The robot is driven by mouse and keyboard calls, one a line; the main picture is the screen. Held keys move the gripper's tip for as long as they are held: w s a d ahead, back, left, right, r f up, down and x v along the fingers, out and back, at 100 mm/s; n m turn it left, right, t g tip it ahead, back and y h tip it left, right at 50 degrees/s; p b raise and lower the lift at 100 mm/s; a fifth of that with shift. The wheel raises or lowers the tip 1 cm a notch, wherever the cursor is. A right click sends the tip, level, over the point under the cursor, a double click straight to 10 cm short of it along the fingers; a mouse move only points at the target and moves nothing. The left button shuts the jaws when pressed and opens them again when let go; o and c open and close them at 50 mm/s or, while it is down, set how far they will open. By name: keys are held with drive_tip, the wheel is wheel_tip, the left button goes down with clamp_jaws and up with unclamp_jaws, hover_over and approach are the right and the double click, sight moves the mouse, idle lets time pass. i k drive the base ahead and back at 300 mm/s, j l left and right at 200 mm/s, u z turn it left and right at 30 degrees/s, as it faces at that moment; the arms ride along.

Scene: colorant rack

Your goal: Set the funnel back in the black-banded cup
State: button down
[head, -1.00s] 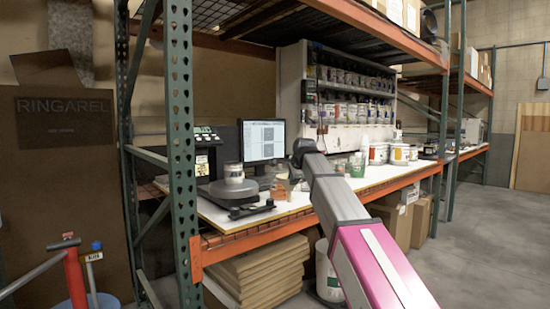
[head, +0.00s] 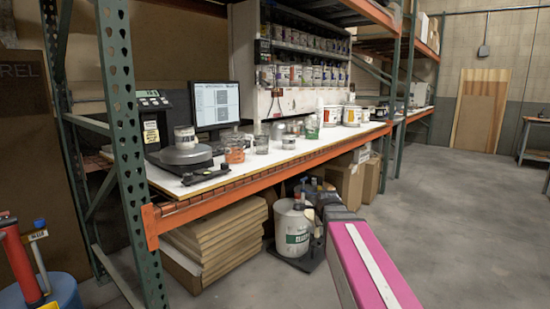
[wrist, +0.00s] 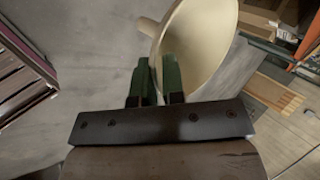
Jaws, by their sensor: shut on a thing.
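The funnel (wrist: 200,45) is cream-coloured and fills the top middle of the wrist view, tilted, its wide mouth to the right and its narrow spout at the upper left. My gripper (wrist: 156,78), with green fingers, is shut on it near its left edge. In the head view my arm hangs low in front of the bench, and the gripper and funnel cannot be made out clearly. Several small cups stand on the bench, among them a pinkish one (head: 235,155) and a clear one (head: 261,144). I cannot tell which cup has the black band.
A white tub (head: 184,138) stands on a scale (head: 180,156) at the bench's left, beside a monitor (head: 215,105). The orange beam (head: 270,180) edges the bench. A green steel post (head: 122,130) rises at left. A white bucket (head: 292,228) stands below.

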sight(262, 150)
drive_tip(key=i+l, duration=0.6)
drive_tip(key=l, duration=0.25)
drive_tip(key=i+l, duration=0.25)
drive_tip(key=l, duration=0.15)
